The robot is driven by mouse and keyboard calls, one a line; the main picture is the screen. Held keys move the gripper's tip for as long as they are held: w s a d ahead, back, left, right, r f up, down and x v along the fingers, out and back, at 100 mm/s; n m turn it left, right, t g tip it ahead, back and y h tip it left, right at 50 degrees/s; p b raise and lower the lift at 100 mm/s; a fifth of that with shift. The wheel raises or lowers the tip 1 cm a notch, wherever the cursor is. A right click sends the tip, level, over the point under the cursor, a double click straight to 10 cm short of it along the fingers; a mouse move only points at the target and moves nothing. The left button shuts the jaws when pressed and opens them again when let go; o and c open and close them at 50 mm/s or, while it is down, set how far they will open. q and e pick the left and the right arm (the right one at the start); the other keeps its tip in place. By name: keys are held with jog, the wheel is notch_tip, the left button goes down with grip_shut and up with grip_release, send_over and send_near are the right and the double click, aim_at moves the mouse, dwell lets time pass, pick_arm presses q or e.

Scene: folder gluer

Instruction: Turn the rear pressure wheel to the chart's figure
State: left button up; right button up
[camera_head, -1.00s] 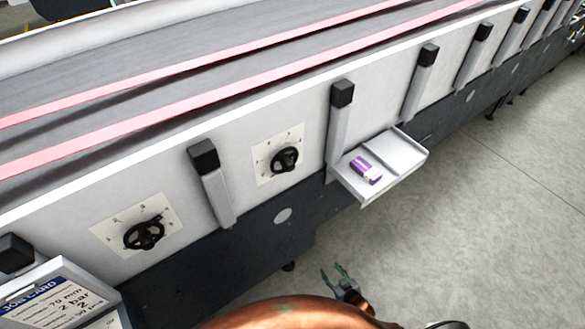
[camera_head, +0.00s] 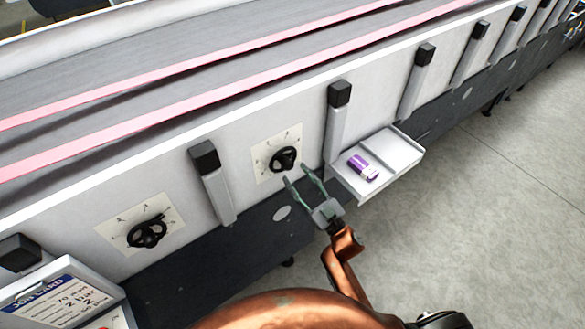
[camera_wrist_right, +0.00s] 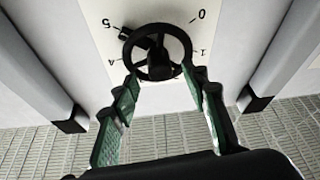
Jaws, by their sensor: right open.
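Two black handwheels sit on white dial plates on the machine's side. One wheel (camera_head: 285,159) is on the right plate, the other wheel (camera_head: 147,233) is on the left plate. My right gripper (camera_head: 304,174) is open and empty, just below and in front of the right wheel. In the right wrist view this wheel (camera_wrist_right: 156,52) lies ahead between the open fingers, apart from them or nearly so. Its black knob is near the 5 on the plate; 0, 1 and 4 also show. A job card (camera_head: 62,303) at lower left reads 2 bar, partly legible. My left gripper is not in view.
A small white shelf (camera_head: 397,163) with a purple and white object (camera_head: 363,167) stands right of my gripper. Grey posts with black caps (camera_head: 203,156) flank the wheels. Open floor (camera_head: 480,220) lies at right.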

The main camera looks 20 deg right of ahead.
aim_at(291, 168)
jog(key=shift+x, duration=1.6)
grip_shut()
